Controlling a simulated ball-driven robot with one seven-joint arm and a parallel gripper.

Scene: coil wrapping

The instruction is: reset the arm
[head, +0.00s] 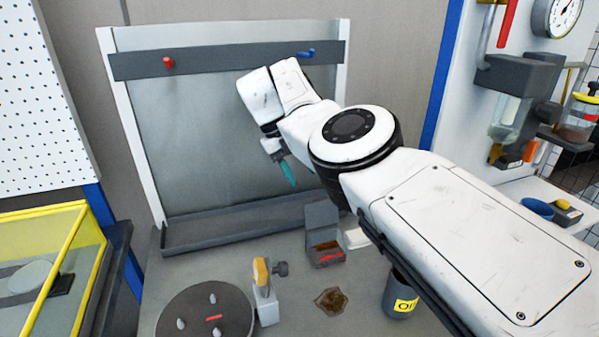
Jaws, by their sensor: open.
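My white arm reaches in from the right side of the head view and bends at its far end. My gripper (288,174) hangs from that end in front of the grey back panel (190,130), above the bench. A teal finger shows, pointing down and slightly right. The gripper is open, with nothing visible in it. The other finger is not clearly seen. The arm hides part of the bench at the right.
A dark round plate (185,325) with several pegs, a clamp-like stand (266,300), an open grey box (322,214), a brown patch (331,301) and a labelled can (396,283) occupy the bench. Red (168,62) and blue (305,54) hooks sit on the panel's rail.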

